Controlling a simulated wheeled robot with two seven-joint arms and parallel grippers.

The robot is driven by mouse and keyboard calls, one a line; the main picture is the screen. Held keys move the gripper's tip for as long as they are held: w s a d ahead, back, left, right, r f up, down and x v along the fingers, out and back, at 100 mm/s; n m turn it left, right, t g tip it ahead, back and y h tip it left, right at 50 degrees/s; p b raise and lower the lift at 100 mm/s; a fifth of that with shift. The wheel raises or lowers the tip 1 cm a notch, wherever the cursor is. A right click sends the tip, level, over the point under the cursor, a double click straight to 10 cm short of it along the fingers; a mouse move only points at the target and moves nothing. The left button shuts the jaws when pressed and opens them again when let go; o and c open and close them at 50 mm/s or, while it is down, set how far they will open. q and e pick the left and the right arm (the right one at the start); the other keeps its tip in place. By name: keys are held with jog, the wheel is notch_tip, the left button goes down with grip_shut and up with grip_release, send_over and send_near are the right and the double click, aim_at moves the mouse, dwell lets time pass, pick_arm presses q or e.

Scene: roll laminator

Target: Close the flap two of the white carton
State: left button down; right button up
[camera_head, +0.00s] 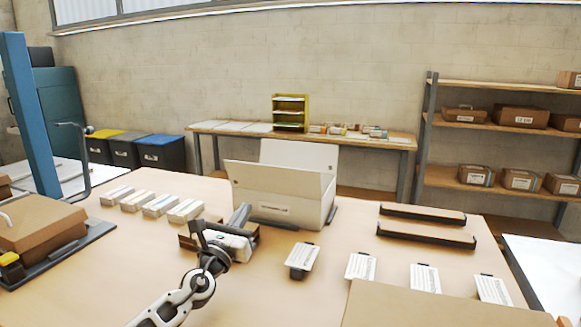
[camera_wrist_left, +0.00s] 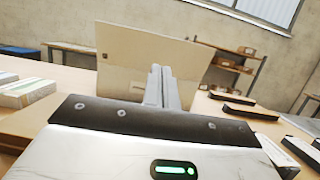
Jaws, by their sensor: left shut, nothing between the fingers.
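The white carton (camera_head: 300,213) stands on the wooden table near the middle of the head view. A tall back flap (camera_head: 298,153) stands upright behind it. A wide front panel or flap (camera_head: 270,180) rises on the near side; I cannot tell which is flap two. My left gripper (camera_head: 241,214) is shut and empty at the carton's near left side, its fingers pointing toward it. In the left wrist view, the closed fingers (camera_wrist_left: 159,86) overlap the carton's pale panel (camera_wrist_left: 130,60); contact cannot be told. My right gripper is not in view.
Several small boxes (camera_head: 158,206) lie left of the carton. Two dark-edged brown strips (camera_head: 425,234) lie to the right. Labelled cards (camera_head: 424,277) lie in front at right, near a large brown board (camera_head: 440,306). A brown box (camera_head: 38,226) sits at far left.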

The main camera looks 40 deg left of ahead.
pick_arm(q)
send_near(269, 168)
jog(key=x, duration=0.5)
jog(key=shift+w+r+b, duration=0.15)
jog(key=shift+w+b, duration=0.15)
jog(key=shift+w, duration=0.05)
jog(key=shift+w+a+r, duration=0.15)
jog(key=shift+w+r, duration=0.05)
jog(key=shift+w, duration=0.3)
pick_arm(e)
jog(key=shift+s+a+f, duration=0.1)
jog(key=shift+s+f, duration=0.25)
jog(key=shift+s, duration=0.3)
pick_arm(q)
jog(key=shift+a, duration=0.1)
